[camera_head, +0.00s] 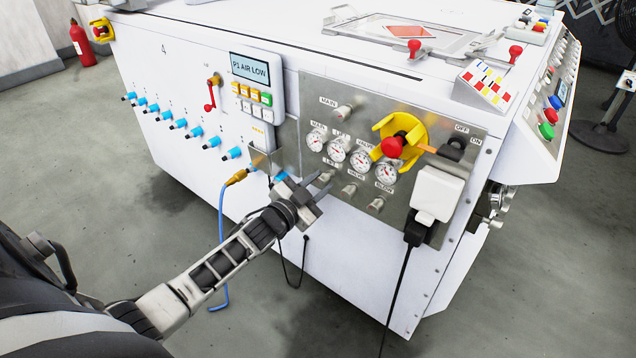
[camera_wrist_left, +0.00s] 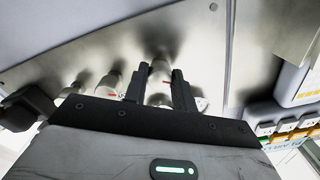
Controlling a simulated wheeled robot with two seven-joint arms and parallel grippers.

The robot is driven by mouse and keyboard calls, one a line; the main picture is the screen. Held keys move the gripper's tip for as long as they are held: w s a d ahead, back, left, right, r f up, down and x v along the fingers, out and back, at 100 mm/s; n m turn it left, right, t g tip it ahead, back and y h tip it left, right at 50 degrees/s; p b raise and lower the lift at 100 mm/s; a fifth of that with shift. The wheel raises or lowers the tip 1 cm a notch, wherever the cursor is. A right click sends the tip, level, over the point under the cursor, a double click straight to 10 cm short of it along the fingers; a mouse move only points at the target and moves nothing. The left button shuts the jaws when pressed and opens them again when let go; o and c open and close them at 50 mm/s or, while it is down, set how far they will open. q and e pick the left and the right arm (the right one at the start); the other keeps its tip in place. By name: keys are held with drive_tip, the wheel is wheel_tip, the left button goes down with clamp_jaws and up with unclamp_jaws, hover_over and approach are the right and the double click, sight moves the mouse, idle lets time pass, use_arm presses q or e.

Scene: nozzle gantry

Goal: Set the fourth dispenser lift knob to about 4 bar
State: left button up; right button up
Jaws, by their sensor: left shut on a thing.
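A steel panel (camera_head: 290,110) on the machine's front carries a row of small round gauges, one of them under a LIFT label (camera_head: 337,150). Below the gauges is a row of small metal knobs. My left gripper (camera_head: 322,186) is at the left end of this row and covers the leftmost knob in the head view. In the left wrist view my left gripper (camera_wrist_left: 160,92) is shut on that knob (camera_wrist_left: 160,76), which has a red mark. The gauge needles are too small to read. My right gripper is not in view.
Two more knobs, valve (camera_head: 349,190) and blow (camera_head: 377,204), sit just right of the gripper. A red knob on a yellow switch (camera_head: 392,147) and a white plug (camera_head: 437,195) stick out further right. A display reading P1 AIR LOW (camera_head: 250,70) is up left.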

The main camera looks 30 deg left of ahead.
use_arm(q)
drive_tip(key=m, duration=0.2)
drive_tip(key=shift+m, duration=1.6)
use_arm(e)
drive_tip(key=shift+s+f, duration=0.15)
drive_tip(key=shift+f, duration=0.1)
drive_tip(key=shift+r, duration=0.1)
use_arm(q)
drive_tip(key=o, duration=1)
drive_tip(key=shift+s, duration=0.1)
